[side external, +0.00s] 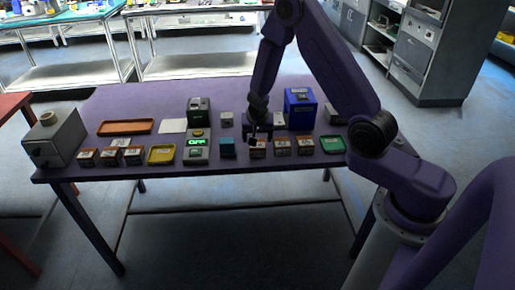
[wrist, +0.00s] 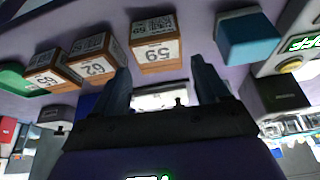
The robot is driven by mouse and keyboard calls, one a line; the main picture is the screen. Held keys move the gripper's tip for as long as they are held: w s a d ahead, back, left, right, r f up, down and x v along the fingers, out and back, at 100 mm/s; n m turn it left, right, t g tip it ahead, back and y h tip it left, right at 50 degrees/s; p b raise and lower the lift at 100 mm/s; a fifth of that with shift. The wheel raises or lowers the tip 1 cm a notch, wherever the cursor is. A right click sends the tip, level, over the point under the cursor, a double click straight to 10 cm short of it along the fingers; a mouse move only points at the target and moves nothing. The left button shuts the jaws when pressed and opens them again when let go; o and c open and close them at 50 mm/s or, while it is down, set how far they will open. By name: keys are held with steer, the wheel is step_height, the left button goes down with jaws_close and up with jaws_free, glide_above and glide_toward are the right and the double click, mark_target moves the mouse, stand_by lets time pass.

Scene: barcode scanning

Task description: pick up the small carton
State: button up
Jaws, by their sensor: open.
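Several small brown cartons with white number labels stand along the front of the purple table (side external: 180,93). The carton nearest my gripper (side external: 254,139) is the left one (side external: 258,152) of the right-hand row. In the wrist view this carton (wrist: 155,52) has a label that looks like 59 and a barcode on top. My gripper (wrist: 162,72) is open and empty. Its fingers point toward this carton, which appears between and just beyond the fingertips. I cannot tell whether either finger touches it. Two similar cartons, the middle one (wrist: 97,62) and the end one (wrist: 54,73), stand beside it.
A teal block (side external: 227,148) stands close on the left, then a device with a green display (side external: 196,149). A yellow tray (side external: 161,155) lies further left and a green tray (side external: 332,145) at the right. A blue box (side external: 300,108) stands behind the cartons.

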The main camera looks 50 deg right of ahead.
mark_target(258, 143)
steer(key=x, duration=0.3)
steer(key=shift+s+a+f, duration=0.15)
steer(key=shift+s+f, duration=0.05)
steer(key=shift+f, duration=0.15)
steer(key=shift+w+d+f, duration=0.2)
steer(key=shift+f, duration=0.4)
steer(key=c, duration=0.8)
steer(key=shift+c, duration=0.2)
steer(key=shift+r, duration=0.15)
